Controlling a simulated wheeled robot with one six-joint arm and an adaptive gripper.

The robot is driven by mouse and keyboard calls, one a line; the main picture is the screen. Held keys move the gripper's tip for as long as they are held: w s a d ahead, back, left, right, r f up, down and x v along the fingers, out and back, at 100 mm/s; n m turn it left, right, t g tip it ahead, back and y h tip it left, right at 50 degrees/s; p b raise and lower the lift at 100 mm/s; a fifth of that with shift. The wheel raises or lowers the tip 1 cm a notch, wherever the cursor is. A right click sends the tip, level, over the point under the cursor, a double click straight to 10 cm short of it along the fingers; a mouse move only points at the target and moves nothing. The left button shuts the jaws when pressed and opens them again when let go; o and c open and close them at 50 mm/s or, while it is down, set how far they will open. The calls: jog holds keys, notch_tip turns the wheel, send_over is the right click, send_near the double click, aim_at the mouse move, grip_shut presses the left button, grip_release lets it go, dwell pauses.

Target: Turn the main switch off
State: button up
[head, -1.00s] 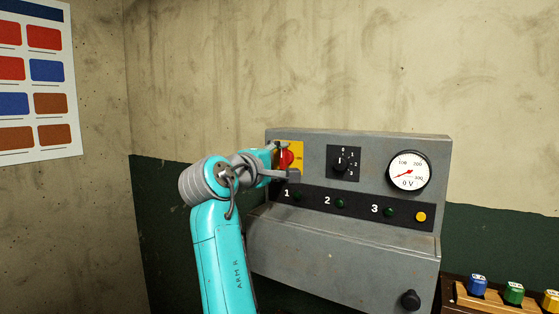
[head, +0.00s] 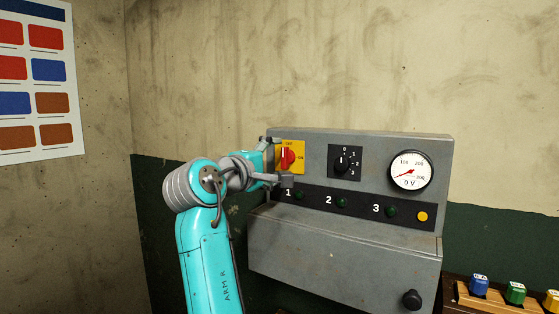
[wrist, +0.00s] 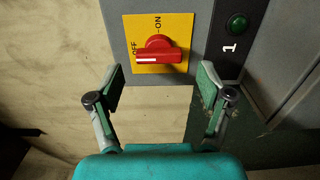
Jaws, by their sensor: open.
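The main switch (head: 289,158) is a red handle on a yellow plate (head: 299,150) at the panel's upper left. In the wrist view the red handle (wrist: 158,55) lies level, its white mark at the left end beside the word OFF. ON is printed on the plate (wrist: 176,26) above the handle. My gripper (head: 277,160) is just left of the switch, facing it. In the wrist view my gripper (wrist: 161,80) is open and empty, its fingers apart on either side, short of the handle and not touching it.
The grey panel (head: 340,248) also carries a black rotary selector (head: 341,162), a 0 V gauge (head: 411,171), numbered dark green lamps (head: 342,202), a yellow lamp (head: 423,216) and a black knob (head: 412,299). Coloured pieces (head: 479,285) stand at lower right.

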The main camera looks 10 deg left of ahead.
jog(key=v, duration=0.9)
